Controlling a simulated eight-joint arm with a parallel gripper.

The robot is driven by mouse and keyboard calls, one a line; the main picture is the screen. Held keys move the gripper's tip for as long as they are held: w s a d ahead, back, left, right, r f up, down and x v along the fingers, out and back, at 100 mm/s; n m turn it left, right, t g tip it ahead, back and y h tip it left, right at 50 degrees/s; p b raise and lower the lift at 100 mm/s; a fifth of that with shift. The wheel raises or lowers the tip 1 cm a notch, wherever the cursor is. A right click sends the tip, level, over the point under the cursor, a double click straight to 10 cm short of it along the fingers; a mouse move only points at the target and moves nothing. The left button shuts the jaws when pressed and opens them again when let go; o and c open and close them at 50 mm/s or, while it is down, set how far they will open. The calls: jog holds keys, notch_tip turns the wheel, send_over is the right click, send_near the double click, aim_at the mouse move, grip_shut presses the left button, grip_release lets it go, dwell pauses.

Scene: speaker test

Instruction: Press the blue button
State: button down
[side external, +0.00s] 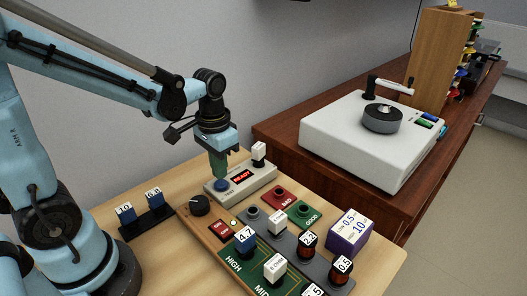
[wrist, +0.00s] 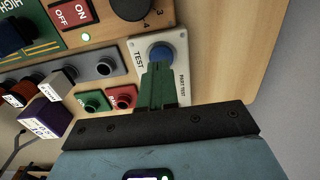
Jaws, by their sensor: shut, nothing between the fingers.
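The blue button (side external: 221,185) sits at the left end of a pale test box whose red display (side external: 240,176) reads READY. In the wrist view the blue button (wrist: 161,54) is round, beside the word TEST. My gripper (side external: 219,176) points down with its green fingers shut and empty, right over the button area. In the wrist view my gripper's fingertips (wrist: 158,66) overlap the near edge of the button. I cannot tell whether they touch it or hover just above.
A black knob (side external: 200,205) stands left of the box on the panel. A white-capped part (side external: 259,152) rises at the box's right end. Red and green BAD and GOOD sockets (side external: 280,197) lie in front. A white machine (side external: 370,135) stands on the brown cabinet behind.

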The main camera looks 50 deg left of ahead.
aim_at(222, 183)
jog(key=shift+f, duration=0.95)
jog(key=shift+w+f, duration=0.1)
jog(key=shift+f, duration=0.95)
jog(key=shift+r, duration=0.15)
notch_tip(222, 183, up, 14)
jog(key=shift+r, duration=0.25)
dwell(0.3)
jog(key=f+t, duration=0.1)
jog(key=t, duration=0.1)
jog(key=s+d+f+t, duration=0.1)
jog(key=t, duration=0.1)
jog(key=s+d+f+t, duration=0.1)
jog(key=f+t, duration=0.1)
jog(key=t, duration=0.1)
jog(key=shift+s+d, duration=0.25)
